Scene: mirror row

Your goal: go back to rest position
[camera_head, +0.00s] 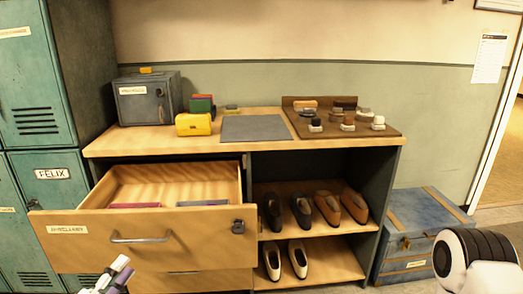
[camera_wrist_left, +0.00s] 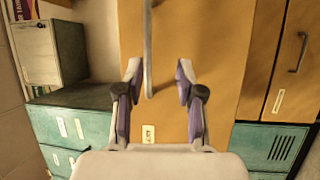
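My left gripper (camera_head: 117,274) is low in front of the open wooden drawer (camera_head: 190,245), below and apart from its metal handle (camera_head: 141,239) in the head view. In the left wrist view its two purple-padded fingers (camera_wrist_left: 155,85) are spread with nothing held between them. The drawer handle (camera_wrist_left: 148,45) shows as a bar ahead of the fingers, against the drawer front (camera_wrist_left: 215,60). A white and black part of my right arm (camera_head: 480,258) shows at the lower right of the head view. My right gripper is out of view.
The bench (camera_head: 240,141) carries a grey safe box (camera_head: 145,98), a yellow box (camera_head: 194,124) and a shoe-care tray (camera_head: 385,132). Shoes (camera_head: 328,207) stand on shelves. A blue chest (camera_head: 420,225) is at right, teal lockers (camera_head: 45,200) at left.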

